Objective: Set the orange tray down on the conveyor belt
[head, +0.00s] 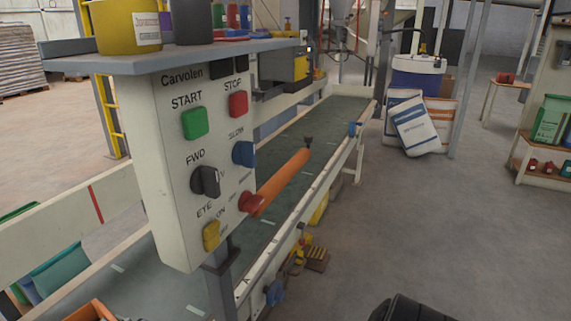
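An orange edge, which looks like part of the orange tray (92,310), shows at the bottom left, cut off by the frame. It appears over the near end of the conveyor belt (165,275); I cannot tell whether it touches the belt or is held. The dark green belt runs from the bottom left up to the back, partly hidden by the control panel. My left gripper does not show clearly anywhere. A black rounded part of mine (410,308) shows at the bottom right; its fingers are not visible.
The control panel (175,140) with coloured buttons stands over the belt, under a shelf (190,60) holding tubs. White sacks (418,125) stand at the back right. The floor (420,220) to the right is clear.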

